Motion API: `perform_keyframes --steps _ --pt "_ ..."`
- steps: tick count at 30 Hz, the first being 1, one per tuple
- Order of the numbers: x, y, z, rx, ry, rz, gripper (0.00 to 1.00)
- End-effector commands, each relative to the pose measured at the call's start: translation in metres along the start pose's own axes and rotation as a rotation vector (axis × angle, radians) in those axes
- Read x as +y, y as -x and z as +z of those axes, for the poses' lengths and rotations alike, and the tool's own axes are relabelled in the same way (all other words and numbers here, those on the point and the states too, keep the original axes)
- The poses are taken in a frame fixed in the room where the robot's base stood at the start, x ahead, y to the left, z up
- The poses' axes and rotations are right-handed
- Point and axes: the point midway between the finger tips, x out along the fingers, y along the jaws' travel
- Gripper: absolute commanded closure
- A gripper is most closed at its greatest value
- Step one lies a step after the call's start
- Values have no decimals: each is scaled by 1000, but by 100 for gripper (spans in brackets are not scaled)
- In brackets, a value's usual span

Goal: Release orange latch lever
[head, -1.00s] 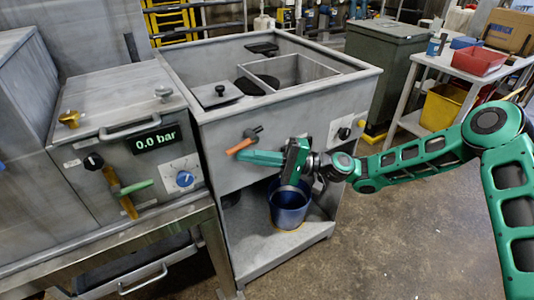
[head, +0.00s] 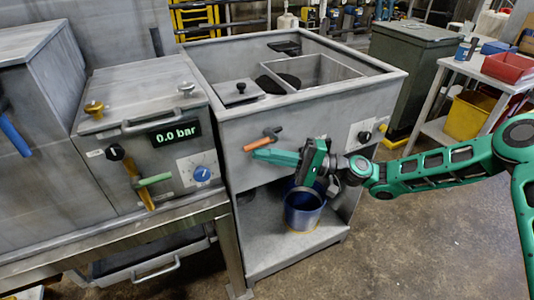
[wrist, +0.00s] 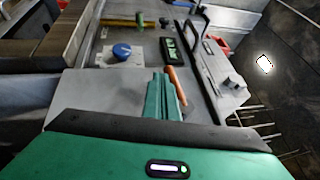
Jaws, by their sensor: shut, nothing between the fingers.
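The orange latch lever (head: 260,142) is on the front face of the grey open-topped cabinet. It has a dark pivot at its upper right, and its orange handle slopes down to the left. My gripper (head: 257,154) is shut and empty, with its green fingers just below the handle in the head view. In the wrist view the fingers (wrist: 158,92) point toward the cabinet face and the orange lever (wrist: 174,78) lies just right of their tips. I cannot tell whether the fingers touch the lever.
To the left is a panel with a 0.0 bar display (head: 175,134), a blue knob (head: 202,174) and an amber handle (head: 139,186). A blue bucket (head: 303,211) stands on the cabinet's lower shelf below my gripper. A black knob (head: 364,137) is on the right of the cabinet face.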

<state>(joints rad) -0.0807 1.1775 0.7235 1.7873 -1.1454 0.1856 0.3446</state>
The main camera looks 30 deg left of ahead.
Motion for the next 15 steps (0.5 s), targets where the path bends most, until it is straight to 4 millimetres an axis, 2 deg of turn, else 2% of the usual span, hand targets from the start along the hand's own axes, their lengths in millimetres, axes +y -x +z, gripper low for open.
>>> perform_keyframes --steps 5,10,15 --pt "12 5 0 1 -3 -1 100" --pt "40 18 0 2 -6 -1 100" --pt "41 56 -1 4 -1 -1 100"
